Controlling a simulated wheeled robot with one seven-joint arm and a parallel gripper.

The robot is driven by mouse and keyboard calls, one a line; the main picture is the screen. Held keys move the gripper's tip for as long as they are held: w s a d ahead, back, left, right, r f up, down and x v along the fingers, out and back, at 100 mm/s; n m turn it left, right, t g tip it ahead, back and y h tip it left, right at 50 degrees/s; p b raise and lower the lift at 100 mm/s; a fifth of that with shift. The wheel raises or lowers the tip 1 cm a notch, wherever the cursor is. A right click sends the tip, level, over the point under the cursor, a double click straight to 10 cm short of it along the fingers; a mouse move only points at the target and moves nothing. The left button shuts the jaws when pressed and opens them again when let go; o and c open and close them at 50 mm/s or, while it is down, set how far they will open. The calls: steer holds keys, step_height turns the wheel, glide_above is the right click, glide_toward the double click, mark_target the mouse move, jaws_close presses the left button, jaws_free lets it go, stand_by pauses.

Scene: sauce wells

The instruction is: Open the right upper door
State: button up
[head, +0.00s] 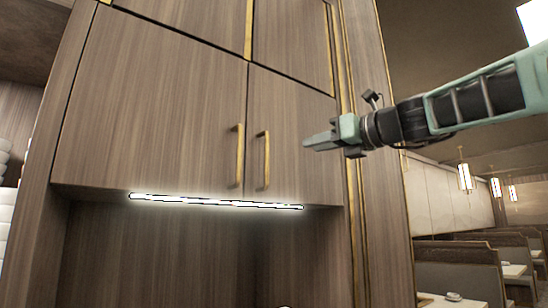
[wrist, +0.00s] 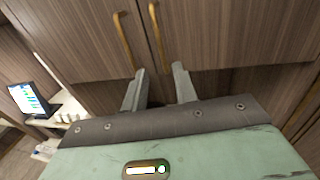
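The right upper door (head: 295,115) is a brown wood-grain panel, shut, beside the wider left door (head: 150,100). Its upright brass bar handle (head: 263,160) is near its left edge, and also shows in the wrist view (wrist: 156,30). My gripper (head: 308,145) is to the right of that handle in the head view, pointing left, with a gap in the picture between them. In the wrist view my gripper (wrist: 159,69) has its two fingers apart, with nothing between them; the handle's lower end shows just beyond the tips. The depth gap is unclear.
The left door's brass handle (head: 239,155) stands close beside the right one. A lit strip (head: 215,201) runs under the doors above an open recess. Another panel (head: 290,40) is above. A screen (wrist: 30,99) stands on a counter at left. Booths (head: 455,265) are at right.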

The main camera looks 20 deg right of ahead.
mark_target(268, 157)
steer(key=p+x, duration=0.5)
steer(key=x, duration=0.9)
steer(key=shift+w+a, duration=0.25)
steer(key=shift+w+a+f+p, duration=0.1)
steer(key=shift+w+a+p, duration=0.25)
steer(key=shift+w, duration=0.25)
steer(key=shift+c, duration=0.2)
jaws_close()
